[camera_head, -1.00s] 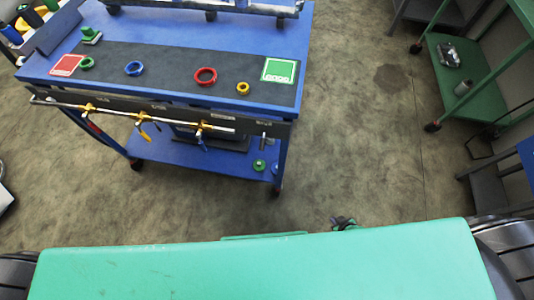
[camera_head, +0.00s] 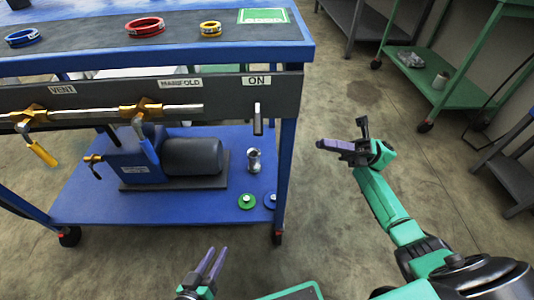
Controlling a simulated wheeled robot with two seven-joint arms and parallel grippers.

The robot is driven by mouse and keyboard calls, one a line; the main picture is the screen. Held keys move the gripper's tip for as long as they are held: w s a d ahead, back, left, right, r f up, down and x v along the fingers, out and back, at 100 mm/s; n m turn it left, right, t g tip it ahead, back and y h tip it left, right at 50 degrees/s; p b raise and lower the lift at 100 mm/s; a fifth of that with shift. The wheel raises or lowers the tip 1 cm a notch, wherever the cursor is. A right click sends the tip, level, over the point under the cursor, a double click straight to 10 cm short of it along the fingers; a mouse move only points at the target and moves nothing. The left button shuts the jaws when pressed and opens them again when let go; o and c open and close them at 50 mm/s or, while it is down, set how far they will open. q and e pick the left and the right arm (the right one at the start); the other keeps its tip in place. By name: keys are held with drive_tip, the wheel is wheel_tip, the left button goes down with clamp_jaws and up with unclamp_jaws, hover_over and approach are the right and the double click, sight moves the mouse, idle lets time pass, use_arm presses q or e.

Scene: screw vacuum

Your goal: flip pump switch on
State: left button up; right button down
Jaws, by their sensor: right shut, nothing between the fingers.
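The pump switch (camera_head: 257,120) is a small lever on the dark front panel (camera_head: 228,100) of the blue cart, below a white label (camera_head: 256,80) reading ON. Its lever points downward. The pump (camera_head: 175,157), a blue block with a dark cylinder, sits on the cart's lower shelf. My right gripper (camera_head: 322,144) is shut and empty, with purple fingers pointing left, to the right of the switch and apart from it. My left gripper (camera_head: 217,256) is low at the bottom, its two purple fingers parted and empty, well below the switch.
The panel also carries a VENT valve (camera_head: 28,115) and a MANIFOLD valve (camera_head: 140,112) with yellow fittings. Blue, red (camera_head: 145,27) and yellow rings lie on the cart top. A green bench (camera_head: 440,80) stands at right. Bare floor lies between.

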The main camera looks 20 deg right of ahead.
drive_tip(key=shift+r, duration=0.15)
drive_tip(key=p, duration=0.2)
approach(262, 130)
drive_tip(key=x, duration=0.6)
drive_tip(key=shift+w+a, duration=0.3)
drive_tip(key=shift+a, duration=0.05)
drive_tip(key=shift+m, duration=0.3)
